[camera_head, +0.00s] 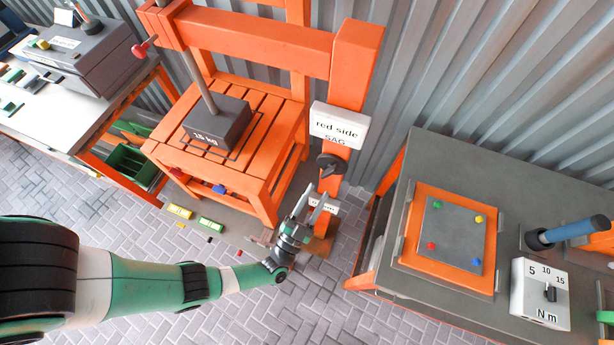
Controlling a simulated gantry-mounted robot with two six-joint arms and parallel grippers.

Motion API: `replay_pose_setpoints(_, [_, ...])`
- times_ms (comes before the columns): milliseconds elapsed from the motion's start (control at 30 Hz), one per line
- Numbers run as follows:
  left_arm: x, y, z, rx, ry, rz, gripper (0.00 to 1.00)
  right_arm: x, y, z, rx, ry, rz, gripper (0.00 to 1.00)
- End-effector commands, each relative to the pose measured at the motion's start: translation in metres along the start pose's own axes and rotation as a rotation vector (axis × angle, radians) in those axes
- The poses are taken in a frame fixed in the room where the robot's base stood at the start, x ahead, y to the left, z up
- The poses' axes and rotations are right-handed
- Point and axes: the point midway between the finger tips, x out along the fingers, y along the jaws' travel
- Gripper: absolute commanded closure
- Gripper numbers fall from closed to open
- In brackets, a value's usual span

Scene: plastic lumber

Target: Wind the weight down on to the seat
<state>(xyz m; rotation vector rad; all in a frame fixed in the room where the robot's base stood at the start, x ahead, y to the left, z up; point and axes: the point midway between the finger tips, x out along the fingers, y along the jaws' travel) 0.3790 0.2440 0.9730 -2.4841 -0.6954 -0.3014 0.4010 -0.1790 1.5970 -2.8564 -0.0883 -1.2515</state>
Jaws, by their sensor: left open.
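The dark grey weight (217,124), marked 15 kg, hangs or rests under a grey rod over the slatted orange seat (264,118). I cannot tell whether it touches the slats. A dark outline is marked on the seat around it. My right gripper is not in view.
A grey bench (430,160) at right carries an orange-framed plate (457,232), a blue-handled tool (570,231) and a torque box (540,292). A workbench with a grey box (85,50) stands at left. Small coloured pieces (179,211) lie by the seat's foot.

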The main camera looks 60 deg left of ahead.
Motion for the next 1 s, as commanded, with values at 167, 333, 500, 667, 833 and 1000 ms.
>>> replay_pose_setpoints(167, [-0.042,0.003,0.001,-0.001,0.002,0.007,0.55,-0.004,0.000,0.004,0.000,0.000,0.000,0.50])
replay_pose_setpoints(333, [-0.059,0.001,0.000,0.000,0.001,0.002,0.55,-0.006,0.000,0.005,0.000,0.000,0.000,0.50])
replay_pose_setpoints(500, [-0.060,0.000,0.000,0.002,0.000,-0.001,0.55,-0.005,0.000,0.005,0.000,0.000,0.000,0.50])
replay_pose_setpoints(667, [-0.060,0.000,0.000,0.001,0.000,-0.001,0.55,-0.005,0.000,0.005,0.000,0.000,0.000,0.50])
replay_pose_setpoints(833, [-0.060,0.000,0.000,0.001,0.000,-0.001,0.55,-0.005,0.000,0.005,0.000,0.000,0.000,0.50])
replay_pose_setpoints(1000, [-0.056,0.004,-0.004,-0.018,0.005,0.003,0.55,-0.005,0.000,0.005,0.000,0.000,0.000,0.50])
